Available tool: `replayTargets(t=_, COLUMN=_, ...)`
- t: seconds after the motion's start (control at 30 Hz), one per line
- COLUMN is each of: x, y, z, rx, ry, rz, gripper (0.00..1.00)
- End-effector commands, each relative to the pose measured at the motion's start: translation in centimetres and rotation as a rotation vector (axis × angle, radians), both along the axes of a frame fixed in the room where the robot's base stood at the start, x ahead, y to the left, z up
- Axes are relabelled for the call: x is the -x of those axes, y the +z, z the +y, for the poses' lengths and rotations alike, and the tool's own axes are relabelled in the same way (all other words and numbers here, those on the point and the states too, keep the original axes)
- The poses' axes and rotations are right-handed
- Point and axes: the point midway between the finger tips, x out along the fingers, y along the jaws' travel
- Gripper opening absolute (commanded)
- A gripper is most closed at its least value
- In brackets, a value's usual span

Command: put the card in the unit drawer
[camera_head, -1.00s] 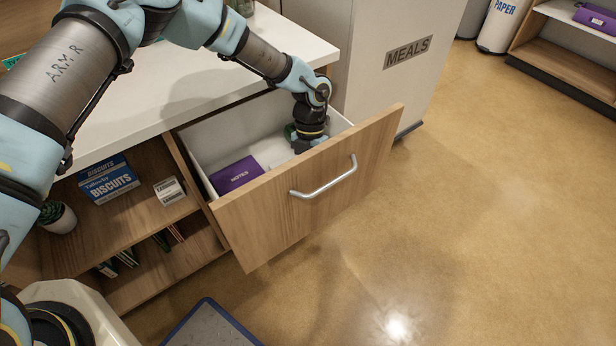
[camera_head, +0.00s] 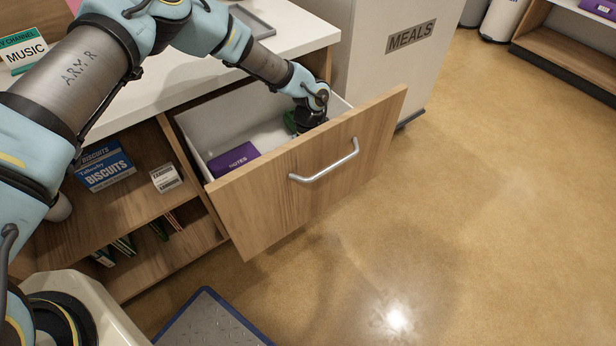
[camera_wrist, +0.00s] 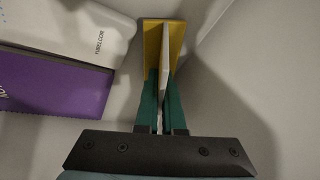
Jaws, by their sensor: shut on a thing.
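The unit drawer (camera_head: 300,190) is pulled open, with a wooden front and a bar handle. My gripper (camera_wrist: 162,95) is down inside it at the right end; in the head view the drawer front hides its fingertips. In the wrist view its green fingers are shut on a thin, pale upright piece, seen edge-on, which looks like the card (camera_wrist: 165,60). Yellow shows on both sides of the card's far end; I cannot tell whether that is part of it. Whether the card touches the drawer floor is unclear.
A purple notes box (camera_head: 233,159) lies in the drawer's left part. A biscuits box (camera_head: 106,170) and a small white box (camera_head: 165,178) stand on the open shelf. A meals cabinet (camera_head: 395,60) stands right behind.

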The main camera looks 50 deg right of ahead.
Motion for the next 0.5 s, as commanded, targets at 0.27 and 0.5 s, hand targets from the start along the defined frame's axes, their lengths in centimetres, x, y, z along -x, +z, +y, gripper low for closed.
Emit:
replayTargets(t=0.27, x=0.01, y=-0.3, z=0.01, rx=0.0, ry=0.0, rz=0.0, gripper=0.0)
replayTargets(t=0.5, x=0.01, y=-0.77, z=0.0, rx=0.0, ry=0.0, rz=0.0, gripper=0.0)
